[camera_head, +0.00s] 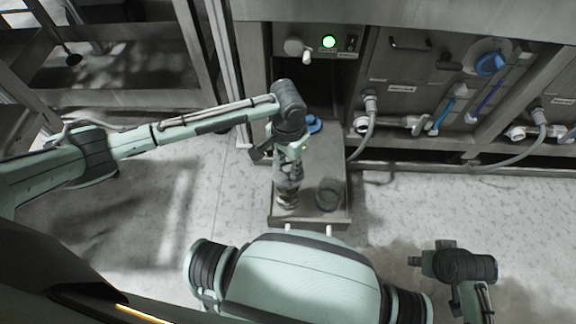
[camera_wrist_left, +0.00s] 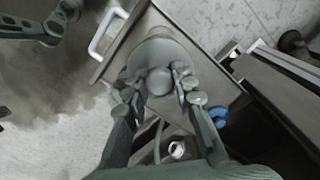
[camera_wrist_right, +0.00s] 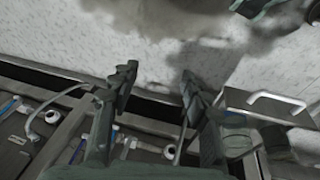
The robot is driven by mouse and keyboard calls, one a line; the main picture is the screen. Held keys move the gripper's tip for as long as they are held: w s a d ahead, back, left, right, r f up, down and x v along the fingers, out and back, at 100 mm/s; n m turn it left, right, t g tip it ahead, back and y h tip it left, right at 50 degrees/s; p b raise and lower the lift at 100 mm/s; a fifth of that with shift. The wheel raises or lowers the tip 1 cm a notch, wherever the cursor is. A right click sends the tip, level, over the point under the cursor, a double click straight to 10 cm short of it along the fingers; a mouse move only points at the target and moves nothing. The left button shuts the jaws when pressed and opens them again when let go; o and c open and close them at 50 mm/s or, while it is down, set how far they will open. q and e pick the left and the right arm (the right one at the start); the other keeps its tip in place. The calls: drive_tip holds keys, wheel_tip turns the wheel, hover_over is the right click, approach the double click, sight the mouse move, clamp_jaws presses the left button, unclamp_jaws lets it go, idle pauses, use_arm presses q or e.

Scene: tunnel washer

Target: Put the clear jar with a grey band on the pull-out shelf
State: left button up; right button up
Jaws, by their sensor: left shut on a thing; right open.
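My left gripper (camera_head: 288,180) points down over the pull-out shelf (camera_head: 310,214) and is shut on a clear jar (camera_head: 288,201). The jar looks upright, over the shelf's front left part; I cannot tell whether its base touches the shelf. The fingers hide much of it, and its band is not clear. In the left wrist view the jar (camera_wrist_left: 160,54) shows between the two fingers, over the shelf. My right gripper (camera_wrist_right: 155,88) is open and empty, off to the right of the shelf and apart from it.
A blue round thing (camera_head: 313,123) lies toward the back. The washer front (camera_head: 400,90) has hoses and valves.

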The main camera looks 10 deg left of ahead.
sight(288, 177)
use_arm(q)
drive_tip(key=shift+f+b, duration=0.75)
drive_tip(key=shift+b, duration=0.1)
drive_tip(key=shift+f+b, duration=0.75)
drive_tip(key=shift+b, duration=0.3)
drive_tip(key=shift+f, duration=1.05)
use_arm(e)
wheel_tip(288, 177, up, 10)
drive_tip(key=s+t, duration=0.1)
drive_tip(key=s, duration=0.1)
drive_tip(key=shift+h, duration=0.3)
use_arm(q)
drive_tip(key=shift+p, duration=1)
use_arm(e)
drive_tip(key=shift+r, duration=1.25)
use_arm(q)
drive_tip(key=shift+f+p, duration=0.2)
drive_tip(key=shift+p, duration=0.75)
use_arm(e)
drive_tip(key=shift+r, duration=0.95)
use_arm(q)
drive_tip(key=o, duration=1.1)
drive_tip(key=shift+o, duration=0.5)
drive_tip(key=o, duration=0.4)
